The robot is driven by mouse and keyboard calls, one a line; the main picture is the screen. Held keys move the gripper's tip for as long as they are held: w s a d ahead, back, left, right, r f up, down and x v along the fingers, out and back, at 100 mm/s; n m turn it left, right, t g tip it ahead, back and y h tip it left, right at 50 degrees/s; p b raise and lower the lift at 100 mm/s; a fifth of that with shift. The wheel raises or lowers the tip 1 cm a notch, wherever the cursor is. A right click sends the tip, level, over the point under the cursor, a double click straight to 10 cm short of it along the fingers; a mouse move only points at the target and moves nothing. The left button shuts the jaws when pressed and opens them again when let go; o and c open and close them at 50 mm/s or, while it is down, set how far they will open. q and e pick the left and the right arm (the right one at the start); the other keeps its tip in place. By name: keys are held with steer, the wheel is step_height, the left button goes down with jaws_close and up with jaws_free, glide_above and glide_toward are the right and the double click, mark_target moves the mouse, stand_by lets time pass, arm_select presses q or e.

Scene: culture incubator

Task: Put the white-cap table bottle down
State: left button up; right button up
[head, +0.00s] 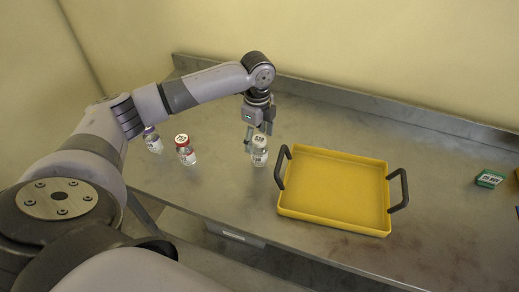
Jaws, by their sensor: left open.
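The white-cap bottle (259,157) stands upright on the metal table, just left of the yellow tray. It is clear glass with a pale cap and dark lettering. My left gripper (250,138) points down at the bottle's upper left and is open. Its fingers are beside or behind the cap; I cannot tell whether they touch it. My right gripper is not in view.
A yellow tray (334,214) with two dark handles is empty. A red-cap bottle (186,155) and a purple-cap bottle (152,143) stand to the left. The table between tray and box is clear.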

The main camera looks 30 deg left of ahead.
mark_target(260, 149)
arm_select(q)
steer(key=shift+f, duration=0.25)
steer(key=f, duration=0.2)
steer(key=f+p, duration=0.1)
steer(key=f, duration=0.1)
steer(key=shift+w+d+f+p, duration=0.1)
steer(key=shift+d+f+p, duration=0.1)
steer(key=shift+p, duration=0.1)
steer(key=shift+f, duration=0.2)
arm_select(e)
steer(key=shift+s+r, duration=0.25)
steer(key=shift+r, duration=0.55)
arm_select(q)
steer(key=shift+c, duration=0.5)
steer(key=c, duration=1.3)
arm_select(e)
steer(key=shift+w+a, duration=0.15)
